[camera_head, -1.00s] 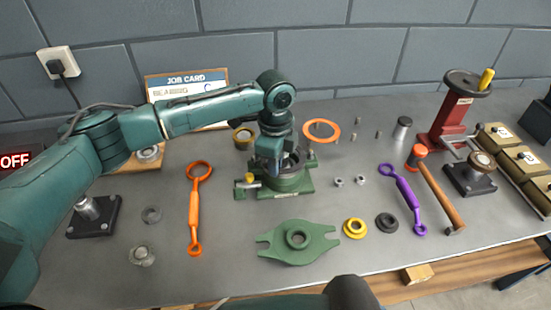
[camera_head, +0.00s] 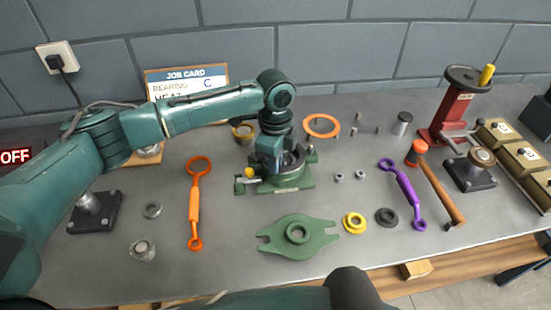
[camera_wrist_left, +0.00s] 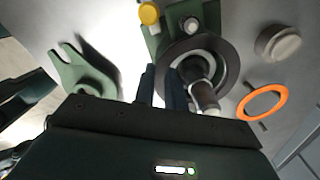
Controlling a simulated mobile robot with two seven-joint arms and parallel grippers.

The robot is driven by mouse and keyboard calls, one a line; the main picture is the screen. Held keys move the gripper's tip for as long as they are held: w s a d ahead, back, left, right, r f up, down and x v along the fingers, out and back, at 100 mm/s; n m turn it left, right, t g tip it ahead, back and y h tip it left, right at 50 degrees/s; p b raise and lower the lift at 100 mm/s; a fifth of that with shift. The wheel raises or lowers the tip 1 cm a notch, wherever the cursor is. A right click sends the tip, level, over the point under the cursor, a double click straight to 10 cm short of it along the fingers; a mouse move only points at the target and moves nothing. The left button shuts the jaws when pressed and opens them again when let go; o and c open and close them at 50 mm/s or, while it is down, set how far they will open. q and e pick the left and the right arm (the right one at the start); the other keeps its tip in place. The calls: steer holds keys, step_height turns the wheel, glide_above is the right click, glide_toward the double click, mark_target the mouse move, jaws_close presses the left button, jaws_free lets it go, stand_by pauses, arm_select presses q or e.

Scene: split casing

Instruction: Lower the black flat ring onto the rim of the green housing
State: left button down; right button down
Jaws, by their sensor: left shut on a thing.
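The green housing (camera_head: 288,184) stands at the middle of the bench, with a yellow knob on its left side. My left gripper (camera_head: 272,166) points down over the housing's left part. It is shut on the black flat ring (camera_wrist_left: 223,52), which shows as a dark band around the housing's mouth in the wrist view, beyond the fingers (camera_wrist_left: 162,90). A metal shaft stands inside the ring. The arm and fingers hide part of the rim, and I cannot tell whether the ring touches it. My right gripper is not in view.
A green flanged cover (camera_head: 280,240) lies in front of the housing. An orange ring (camera_head: 310,131) lies behind it to the right. Orange (camera_head: 194,205) and purple (camera_head: 404,192) spanners lie to either side. A yellow flanged part (camera_head: 354,222) lies front right.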

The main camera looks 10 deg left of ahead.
arm_select(q)
steer(key=c, duration=1.5)
jaws_free()
steer(key=shift+c, duration=0.2)
steer(key=shift+o, duration=0.8)
